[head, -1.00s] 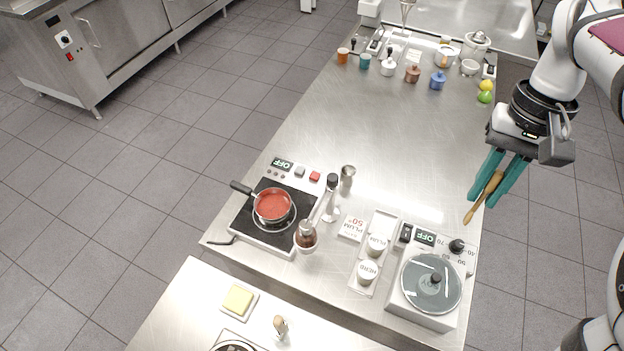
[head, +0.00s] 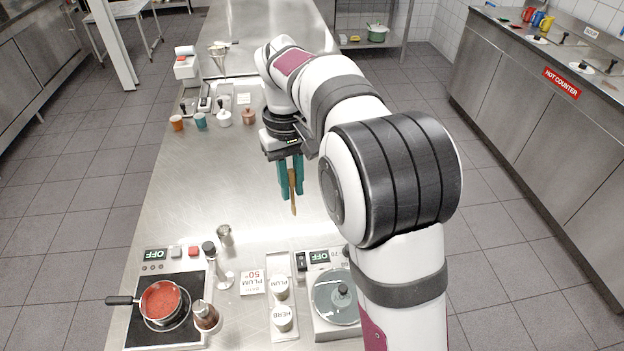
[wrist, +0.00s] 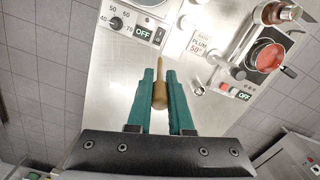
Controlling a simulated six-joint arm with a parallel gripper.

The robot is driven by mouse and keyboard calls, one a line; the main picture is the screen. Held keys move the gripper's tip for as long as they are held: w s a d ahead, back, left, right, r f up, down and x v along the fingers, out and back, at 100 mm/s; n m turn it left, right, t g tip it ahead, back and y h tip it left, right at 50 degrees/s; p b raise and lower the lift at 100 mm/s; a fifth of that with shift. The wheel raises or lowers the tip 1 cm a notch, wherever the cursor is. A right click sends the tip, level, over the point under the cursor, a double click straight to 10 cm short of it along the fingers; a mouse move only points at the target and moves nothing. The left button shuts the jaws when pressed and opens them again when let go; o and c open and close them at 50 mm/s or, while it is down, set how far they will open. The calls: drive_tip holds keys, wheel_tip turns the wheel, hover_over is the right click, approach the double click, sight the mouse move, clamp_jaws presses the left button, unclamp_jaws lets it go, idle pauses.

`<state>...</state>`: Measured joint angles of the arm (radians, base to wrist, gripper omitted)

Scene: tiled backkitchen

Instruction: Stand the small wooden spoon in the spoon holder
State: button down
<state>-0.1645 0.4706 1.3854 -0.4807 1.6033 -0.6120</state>
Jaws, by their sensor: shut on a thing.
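My gripper (head: 291,190) has two teal fingers and is shut on the small wooden spoon (head: 294,207). The spoon hangs down between the fingers, close to upright in the head view, above the steel counter. In the wrist view my gripper (wrist: 160,78) has the spoon (wrist: 160,96) between its fingers, its thin end pointing out past the tips. A small steel cup (head: 224,236), perhaps the spoon holder, stands on the counter to the lower left of my gripper. It also shows in the wrist view (wrist: 198,89), right of the fingertips. The spoon is apart from it.
A hot plate with a red-filled pan (head: 161,299) stands front left. Several small pots line the back left. The mid-counter is clear.

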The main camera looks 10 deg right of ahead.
drive_tip(key=w+a+f+n+t, duration=0.1)
drive_tip(key=w+a+f+n, duration=0.3)
drive_tip(key=a, duration=0.4)
drive_tip(key=w+a+f+n+t, duration=0.1)
drive_tip(key=w+a+f+n, duration=0.15)
drive_tip(key=a+f, duration=0.55)
drive_tip(key=shift+m+y, duration=0.4)
drive_tip(key=shift+m, duration=0.05)
drive_tip(key=shift+w+a+f, duration=0.15)
drive_tip(key=shift+w+f, duration=0.05)
drive_tip(key=shift+f, duration=1.1)
drive_tip(key=shift+w+a+f, duration=0.15)
drive_tip(key=shift+f, duration=1.1)
drive_tip(key=shift+c, duration=1.3)
unclamp_jaws()
drive_tip(key=shift+r, duration=0.1)
drive_tip(key=shift+r, duration=2.95)
